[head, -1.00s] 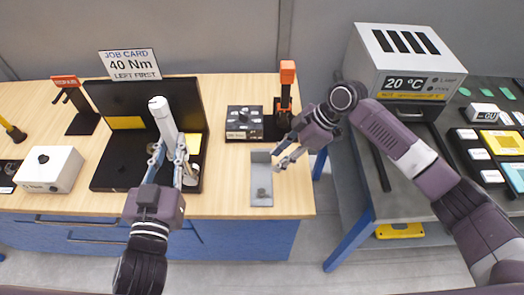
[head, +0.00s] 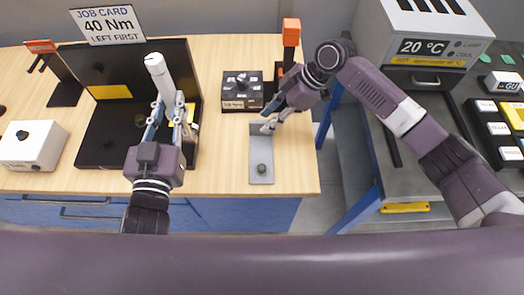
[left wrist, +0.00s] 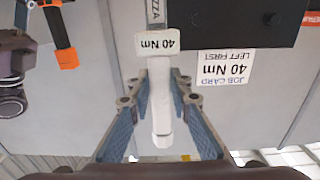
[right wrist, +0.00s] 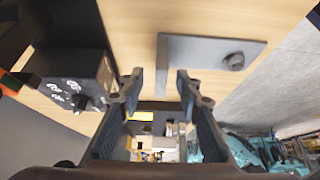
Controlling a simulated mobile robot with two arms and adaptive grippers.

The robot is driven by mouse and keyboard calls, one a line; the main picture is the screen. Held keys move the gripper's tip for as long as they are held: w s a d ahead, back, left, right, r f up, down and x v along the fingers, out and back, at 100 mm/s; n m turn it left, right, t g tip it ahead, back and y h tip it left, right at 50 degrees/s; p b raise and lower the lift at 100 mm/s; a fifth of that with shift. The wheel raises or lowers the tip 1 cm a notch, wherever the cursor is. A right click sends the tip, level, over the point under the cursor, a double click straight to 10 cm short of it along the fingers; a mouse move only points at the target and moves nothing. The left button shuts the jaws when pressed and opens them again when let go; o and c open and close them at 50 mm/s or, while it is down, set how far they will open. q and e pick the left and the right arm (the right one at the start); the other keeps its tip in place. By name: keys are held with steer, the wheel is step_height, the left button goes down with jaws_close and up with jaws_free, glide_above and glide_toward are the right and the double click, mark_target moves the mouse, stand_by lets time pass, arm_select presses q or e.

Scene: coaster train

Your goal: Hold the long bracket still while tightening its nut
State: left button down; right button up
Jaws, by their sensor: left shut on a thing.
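The long bracket (head: 261,152) is a grey plate with a raised flange at its far end, lying on the wooden table. Its dark nut (head: 262,169) sits near the front end; both bracket (right wrist: 195,52) and nut (right wrist: 234,62) show in the right wrist view. My right gripper (head: 269,125) is open beside the bracket's far end; its fingers (right wrist: 158,84) are apart and empty, and contact is not visible. My left gripper (head: 170,108) is shut on a white-handled wrench (head: 160,76) held upright; its label reads 40 Nm (left wrist: 157,43) in the left wrist view.
A black open case (head: 100,137) stands behind and left of the wrench. A dark box with sockets (head: 241,90) and an orange-topped stand (head: 291,32) are behind the bracket. A white box (head: 30,148) is far left. A grey machine (head: 430,40) stands right. Table in front is clear.

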mark_target(261, 151)
steer(key=shift+b+x, duration=0.9)
steer(key=shift+x, duration=1.3)
jaws_close()
